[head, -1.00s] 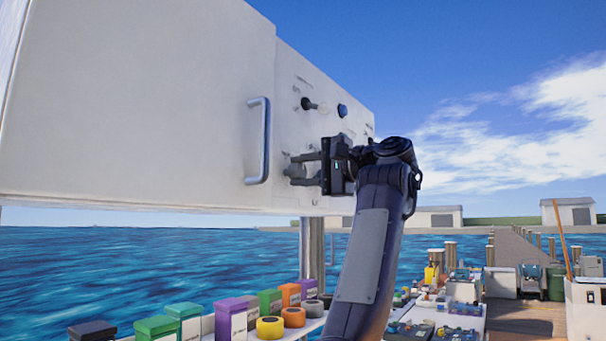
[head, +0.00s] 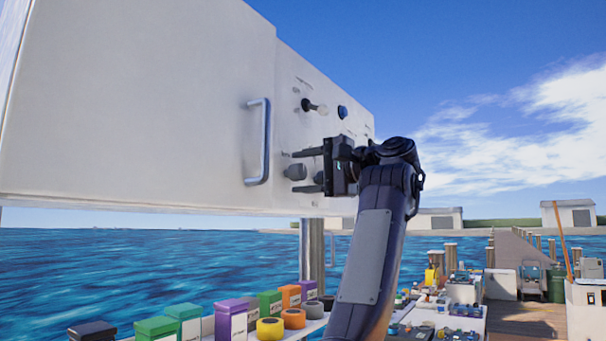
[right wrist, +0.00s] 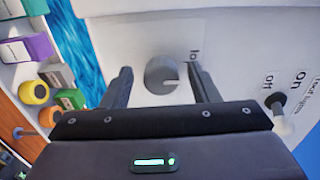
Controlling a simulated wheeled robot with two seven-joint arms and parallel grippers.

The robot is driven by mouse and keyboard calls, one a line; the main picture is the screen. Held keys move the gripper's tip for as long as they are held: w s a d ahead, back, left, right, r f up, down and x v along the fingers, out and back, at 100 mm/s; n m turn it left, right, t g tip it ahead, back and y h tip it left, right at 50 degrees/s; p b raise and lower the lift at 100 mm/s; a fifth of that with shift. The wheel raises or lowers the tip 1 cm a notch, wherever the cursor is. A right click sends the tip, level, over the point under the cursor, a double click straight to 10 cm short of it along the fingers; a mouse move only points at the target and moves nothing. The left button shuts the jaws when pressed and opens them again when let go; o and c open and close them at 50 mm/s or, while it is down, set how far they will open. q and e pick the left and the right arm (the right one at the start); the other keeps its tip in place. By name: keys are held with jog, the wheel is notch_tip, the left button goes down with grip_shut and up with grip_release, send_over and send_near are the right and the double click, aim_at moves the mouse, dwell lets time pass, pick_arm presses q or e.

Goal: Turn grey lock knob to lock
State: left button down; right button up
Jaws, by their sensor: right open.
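The grey lock knob (head: 295,171) sticks out from the white panel, right of the hatch handle. In the right wrist view the knob (right wrist: 162,74) is round with a pale mark toward its right side. Part of a label shows beside it, too cut off to read fully. My right gripper (head: 308,171) is open at the panel. In the right wrist view its fingers (right wrist: 160,85) stand apart on either side of the knob, with gaps, not clamped on it. My left gripper is not in view.
A metal handle (head: 257,141) stands on the white hatch to the left. A toggle switch (head: 315,106) and a blue button (head: 342,112) sit higher on the panel. Boxes and tape rolls (head: 270,330) line a shelf below. Open air lies right of my arm.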

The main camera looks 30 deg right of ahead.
jog(key=b+v, duration=0.2)
jog(key=v, duration=0.5)
jog(key=shift+s+b, duration=0.2)
jog(key=shift+b, duration=0.1)
jog(key=shift+d, duration=0.1)
